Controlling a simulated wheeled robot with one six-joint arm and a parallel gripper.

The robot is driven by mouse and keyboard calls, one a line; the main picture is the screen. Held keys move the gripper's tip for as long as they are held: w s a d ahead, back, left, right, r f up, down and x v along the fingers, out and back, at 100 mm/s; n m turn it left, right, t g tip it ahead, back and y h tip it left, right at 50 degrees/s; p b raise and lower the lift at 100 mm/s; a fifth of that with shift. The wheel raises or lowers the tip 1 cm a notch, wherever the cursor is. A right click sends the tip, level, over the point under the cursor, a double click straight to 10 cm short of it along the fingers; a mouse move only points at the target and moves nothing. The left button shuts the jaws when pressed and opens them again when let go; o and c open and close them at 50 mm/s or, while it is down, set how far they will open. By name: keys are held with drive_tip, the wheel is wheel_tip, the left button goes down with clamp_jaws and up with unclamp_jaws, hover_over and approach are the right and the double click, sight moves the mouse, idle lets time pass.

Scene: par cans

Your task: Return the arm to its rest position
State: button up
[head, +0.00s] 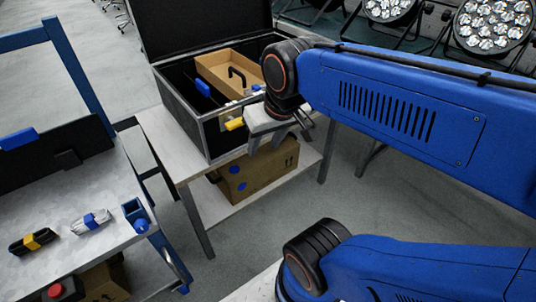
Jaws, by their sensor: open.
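My blue arm comes in from the right in the head view. My gripper (278,138) hangs at its end, pointing down, in front of the right front corner of the open black case (184,124). Its fingers are apart and I see nothing held between them. Part of the gripper is hidden behind its own grey body. The case stands on a light table (160,140) and holds a cardboard tray (212,72) with a black handle-like item. A yellow latch or tag (235,124) is on the case front, just left of the gripper.
A cardboard box (262,172) sits on the table's lower shelf. At left, a workbench (60,270) with a blue frame (72,65) carries a black bundle (32,241) and a white bundle (91,221). Par cans (492,25) stand at the back right. Grey floor between is free.

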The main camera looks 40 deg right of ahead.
drive_tip(key=shift+s+a+f+n, duration=0.15)
drive_tip(key=shift+s+f+n, duration=0.2)
drive_tip(key=shift+s+f, duration=0.2)
drive_tip(key=shift+s+a+f+n, duration=0.15)
drive_tip(key=shift+s+f+n, duration=0.2)
drive_tip(key=shift+s+f, duration=0.15)
